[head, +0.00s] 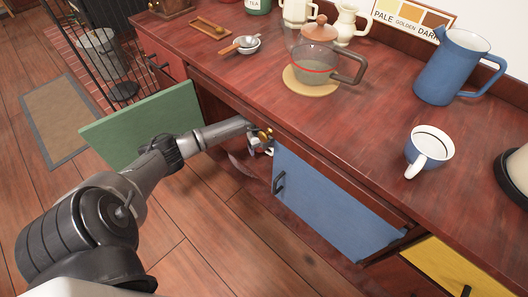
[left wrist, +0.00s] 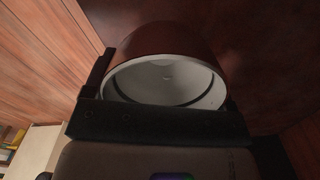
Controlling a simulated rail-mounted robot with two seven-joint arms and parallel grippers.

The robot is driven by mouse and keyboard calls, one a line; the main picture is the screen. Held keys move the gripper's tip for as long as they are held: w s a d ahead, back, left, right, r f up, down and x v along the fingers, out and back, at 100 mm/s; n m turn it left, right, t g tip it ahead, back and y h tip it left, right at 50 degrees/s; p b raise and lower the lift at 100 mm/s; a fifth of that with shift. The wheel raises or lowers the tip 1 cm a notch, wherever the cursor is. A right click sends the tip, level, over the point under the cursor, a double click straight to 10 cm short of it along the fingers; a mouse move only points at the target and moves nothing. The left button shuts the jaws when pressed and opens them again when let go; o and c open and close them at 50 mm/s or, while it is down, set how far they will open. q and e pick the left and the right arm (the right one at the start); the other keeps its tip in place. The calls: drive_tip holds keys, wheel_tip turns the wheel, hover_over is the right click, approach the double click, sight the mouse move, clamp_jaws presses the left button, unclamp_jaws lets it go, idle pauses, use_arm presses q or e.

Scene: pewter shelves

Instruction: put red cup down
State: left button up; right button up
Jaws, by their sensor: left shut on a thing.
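The red cup (left wrist: 165,40) shows in the left wrist view, dark red outside and pale inside, with its open mouth facing the camera. My left gripper (left wrist: 163,98) is shut on it, with a dark finger on each side. In the head view the left gripper (head: 262,138) reaches under the counter edge, into the cabinet between the open green door (head: 140,125) and the blue door (head: 325,205). I cannot make out the cup in the head view. Contact between the cup and the cabinet surface cannot be told. My right gripper is not in view.
The red-brown counter (head: 330,130) overhangs the left gripper. On it stand a glass pot (head: 308,62), a blue pitcher (head: 450,68) and a blue cup (head: 429,148). The green door stands open close to my left arm. A yellow drawer (head: 455,268) is at lower right.

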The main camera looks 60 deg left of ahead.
use_arm(q)
drive_tip(key=shift+w+a, duration=0.2)
drive_tip(key=shift+w, duration=0.25)
drive_tip(key=shift+w+a, duration=0.1)
drive_tip(key=shift+w, duration=0.1)
wheel_tip(320, 180, down, 3)
drive_tip(key=b, duration=0.3)
drive_tip(key=shift+w+f, duration=0.15)
drive_tip(key=shift+f, duration=0.15)
drive_tip(key=shift+a, duration=0.1)
drive_tip(key=o, duration=0.9)
drive_tip(key=shift+o, duration=0.2)
